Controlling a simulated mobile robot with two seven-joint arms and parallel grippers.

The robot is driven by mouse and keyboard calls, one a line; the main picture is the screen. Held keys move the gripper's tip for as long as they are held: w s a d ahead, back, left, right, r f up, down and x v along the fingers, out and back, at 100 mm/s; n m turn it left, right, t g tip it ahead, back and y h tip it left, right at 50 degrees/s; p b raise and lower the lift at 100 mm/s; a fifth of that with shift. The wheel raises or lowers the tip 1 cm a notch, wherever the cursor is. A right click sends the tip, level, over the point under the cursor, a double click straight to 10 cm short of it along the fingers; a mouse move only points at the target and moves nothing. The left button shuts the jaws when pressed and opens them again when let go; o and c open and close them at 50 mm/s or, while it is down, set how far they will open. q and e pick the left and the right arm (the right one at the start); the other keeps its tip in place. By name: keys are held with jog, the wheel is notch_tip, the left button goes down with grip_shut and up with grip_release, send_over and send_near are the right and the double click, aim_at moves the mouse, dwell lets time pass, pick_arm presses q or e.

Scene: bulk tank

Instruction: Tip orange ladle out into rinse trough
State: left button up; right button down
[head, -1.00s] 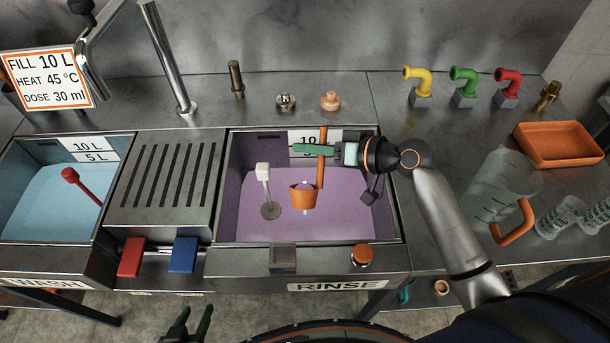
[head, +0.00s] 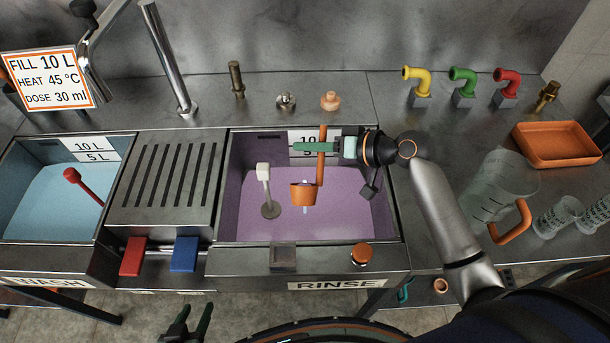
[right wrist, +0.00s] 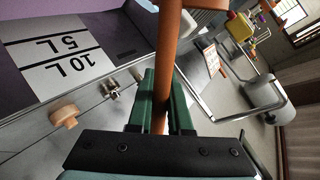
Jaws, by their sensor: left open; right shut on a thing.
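The orange ladle (head: 303,194) hangs over the rinse trough (head: 240,226), its handle upright and its cup low above the purple liquid. The cup looks roughly level; whether it holds anything is hard to tell, though a thin pale streak shows at its underside. My right gripper (head: 321,148) is shut on the ladle handle near its top. In the right wrist view the green fingers (right wrist: 160,100) clasp the orange handle (right wrist: 168,55). My left gripper (head: 189,325) is open and empty at the bottom edge, in front of the counter.
A white-topped stopper rod (head: 264,185) stands in the rinse trough left of the ladle. The wash trough (head: 50,205) with a red-handled tool is at far left. A slotted drainboard (head: 165,180) lies between. A jug (head: 500,185), beakers and an orange tray (head: 556,146) stand right.

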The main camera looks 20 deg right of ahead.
jog(key=shift+w+d+f+m+g+p, duration=0.2)
jog(key=shift+w+f+m+g+p, duration=0.1)
jog(key=shift+w+f+m+g, duration=0.35)
dwell(1.3)
jog(key=shift+w+d+f+m+g+y, duration=0.1)
jog(key=shift+w+f+m+g+y, duration=0.15)
jog(key=shift+f+m+g, duration=0.3)
dwell(0.9)
jog(key=shift+w+d+f+m+g, duration=0.2)
jog(key=shift+w+m+g, duration=0.1)
jog(key=shift+w, duration=0.15)
jog(key=shift+w+d+f+m+g, duration=0.2)
jog(key=shift+w+g, duration=0.1)
jog(key=shift+w, duration=0.15)
dwell(0.5)
jog(key=shift+f+y, duration=0.15)
jog(key=shift+y, duration=0.1)
jog(key=shift+s+a+r+n+t, duration=0.25)
jog(key=shift+s+r+n+t, duration=0.15)
jog(key=shift+s+r+t, duration=0.15)
jog(key=shift+s+a+r+n+t, duration=0.25)
jog(key=shift+s+r+n+t, duration=0.2)
jog(key=shift+s, duration=0.2)
